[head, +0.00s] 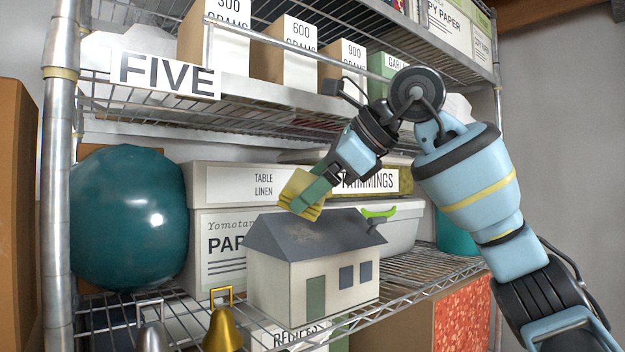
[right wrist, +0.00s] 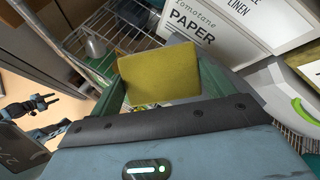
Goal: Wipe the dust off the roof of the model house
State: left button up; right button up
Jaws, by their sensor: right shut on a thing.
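The model house (head: 312,282) stands on the lower wire shelf, with cream walls, a green door and blue-grey windows. Its dark grey roof (head: 285,238) has brownish dusty patches (head: 322,238) near the middle. My right gripper (head: 316,190) is shut on a yellow sponge (head: 298,188), just above the roof ridge; I cannot tell whether the sponge touches it. The sponge (right wrist: 160,72) fills the space between the green fingers in the right wrist view. What looks like my left gripper (right wrist: 42,104) shows small and dark at that view's left edge, its jaws unclear.
A teal ball (head: 130,218) sits left of the house. A table linen box (head: 238,185) and a white bin with a green handle (head: 402,225) stand behind it. Brass (head: 222,330) and grey bells are at front left. The upper shelf (head: 290,98) hangs above my gripper.

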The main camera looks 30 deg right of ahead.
aim_at(325, 228)
jog(key=shift+w+a+f, duration=0.1)
jog(key=shift+w+f, duration=0.8)
jog(key=shift+f, duration=0.2)
jog(key=shift+w+a+f, duration=0.1)
jog(key=shift+w+f, duration=0.75)
jog(key=shift+f, duration=0.25)
jog(key=shift+w+f, duration=0.55)
jog(key=shift+f, duration=0.3)
jog(key=shift+d, duration=0.15)
jog(key=shift+w+d, duration=0.15)
jog(key=shift+d, duration=1.35)
jog(key=shift+w+d, duration=0.1)
jog(key=shift+d, duration=1.6)
jog(key=shift+w+d, duration=0.15)
jog(key=shift+d, duration=1.5)
